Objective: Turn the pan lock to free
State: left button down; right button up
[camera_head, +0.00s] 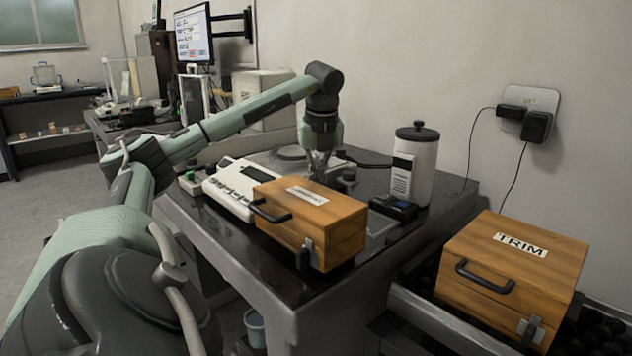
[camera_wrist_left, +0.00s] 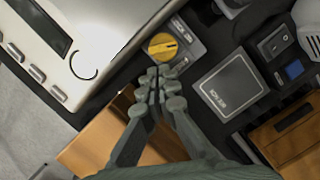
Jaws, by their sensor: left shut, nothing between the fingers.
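A round yellow knob (camera_wrist_left: 162,46), which looks like the pan lock, sits on a small grey block in the left wrist view. In the head view my left gripper (camera_head: 318,168) points down over the table behind a wooden box, and the knob cannot be made out there. My right gripper is not in view.
A wooden box (camera_head: 310,225) stands in front of my left gripper. A pale keyed instrument (camera_head: 235,187) is left of it; a white canister (camera_head: 413,168) and a dark switch box (camera_head: 393,207) are to the right. A TRIM box (camera_head: 515,265) sits lower right.

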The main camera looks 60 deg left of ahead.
pick_arm(q)
jog(key=shift+w+a, duration=0.2)
jog(key=shift+a, duration=0.3)
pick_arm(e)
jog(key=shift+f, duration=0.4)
pick_arm(q)
jog(key=shift+a, duration=0.15)
